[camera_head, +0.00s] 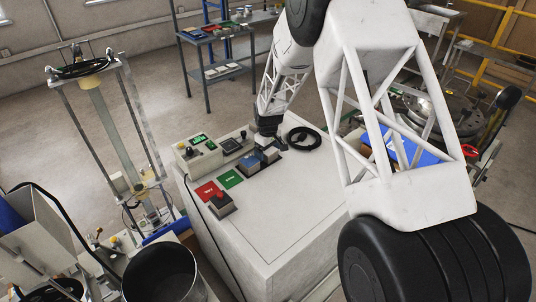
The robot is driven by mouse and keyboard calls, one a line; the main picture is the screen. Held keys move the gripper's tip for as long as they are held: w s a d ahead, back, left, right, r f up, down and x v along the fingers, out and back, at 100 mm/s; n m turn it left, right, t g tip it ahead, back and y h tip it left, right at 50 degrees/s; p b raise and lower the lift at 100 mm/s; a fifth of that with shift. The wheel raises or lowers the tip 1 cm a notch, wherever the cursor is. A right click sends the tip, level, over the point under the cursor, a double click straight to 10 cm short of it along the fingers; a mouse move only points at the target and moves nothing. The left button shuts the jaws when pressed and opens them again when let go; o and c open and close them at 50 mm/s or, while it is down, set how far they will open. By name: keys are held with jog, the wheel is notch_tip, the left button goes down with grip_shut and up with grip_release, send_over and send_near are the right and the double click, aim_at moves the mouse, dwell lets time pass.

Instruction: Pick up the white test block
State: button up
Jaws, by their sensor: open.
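My gripper (268,143) points down at the back of the white cabinet top (285,200). It is small and dark in this view, and its fingertips are hard to make out. A blue-topped block (250,162) stands just in front and to the left of it. A greyish block (270,155) sits right below the gripper, partly covered by it. I cannot tell for sure whether this is the white test block, or whether the gripper touches it. No other clearly white block shows on the cabinet top.
A control box (198,149) with buttons stands at the cabinet's back left. A black cable coil (304,138) lies right of the gripper. The front is clear.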

jog(key=shift+f, duration=0.7)
jog(key=shift+c, duration=0.2)
jog(key=c, duration=1.2)
